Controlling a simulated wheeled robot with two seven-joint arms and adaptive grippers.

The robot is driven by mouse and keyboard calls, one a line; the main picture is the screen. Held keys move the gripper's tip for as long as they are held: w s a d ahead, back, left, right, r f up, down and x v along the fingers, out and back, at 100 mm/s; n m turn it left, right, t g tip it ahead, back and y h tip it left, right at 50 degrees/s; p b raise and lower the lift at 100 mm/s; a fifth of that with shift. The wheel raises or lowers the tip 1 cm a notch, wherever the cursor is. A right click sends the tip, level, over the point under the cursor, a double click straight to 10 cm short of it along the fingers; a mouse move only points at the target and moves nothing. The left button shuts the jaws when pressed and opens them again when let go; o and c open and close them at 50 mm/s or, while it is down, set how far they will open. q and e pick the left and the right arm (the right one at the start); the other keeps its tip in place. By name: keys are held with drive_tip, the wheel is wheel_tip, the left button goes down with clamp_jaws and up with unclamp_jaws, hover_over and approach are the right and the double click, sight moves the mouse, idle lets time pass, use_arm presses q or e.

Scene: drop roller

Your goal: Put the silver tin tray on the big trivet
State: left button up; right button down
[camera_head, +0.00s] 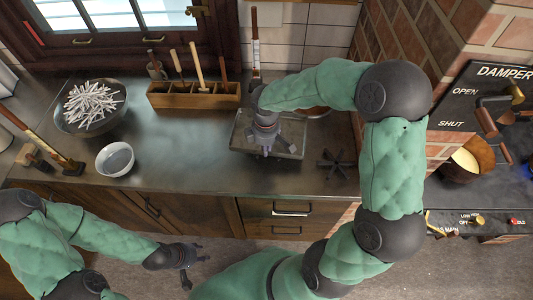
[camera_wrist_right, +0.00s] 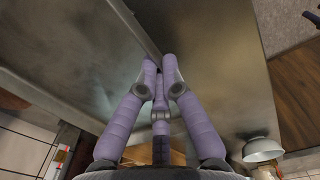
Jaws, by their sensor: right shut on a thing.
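The silver tin tray (camera_head: 292,132) is a rectangular tray at the back of the dark counter in the head view. My right gripper (camera_head: 266,152) reaches over it from above, shut on the tray. In the right wrist view its fingertips (camera_wrist_right: 159,68) meet at a grey metal edge. Whether the tray touches the counter I cannot tell. The trivet (camera_head: 336,164) is black and star-shaped, flat on the counter just right of the tray. My left gripper (camera_head: 196,268) hangs low in front of the counter, empty, its fingers apart.
A wooden tool box (camera_head: 195,97) with several handles stands left of the tray. A white bowl (camera_head: 115,159) and a dark bowl of white sticks (camera_head: 91,107) are further left. A brick wall (camera_head: 398,50) bounds the right side. A reddish rounded object (camera_head: 314,112) lies behind the tray.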

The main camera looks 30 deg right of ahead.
drive_tip(key=shift+w+d+f+b, duration=0.15)
drive_tip(key=shift+f+b, duration=0.1)
drive_tip(key=shift+f, duration=0.65)
drive_tip(key=shift+w+d+f+b, duration=0.1)
drive_tip(key=shift+f+b, duration=0.1)
drive_tip(key=shift+f, duration=0.7)
drive_tip(key=shift+f, duration=0.15)
drive_tip(key=c, duration=1.4)
unclamp_jaws()
wheel_tip(320, 180, up, 12)
drive_tip(key=p, duration=0.2)
drive_tip(key=shift+s+p, duration=0.15)
drive_tip(key=shift+p, duration=0.25)
drive_tip(key=shift+a, duration=0.1)
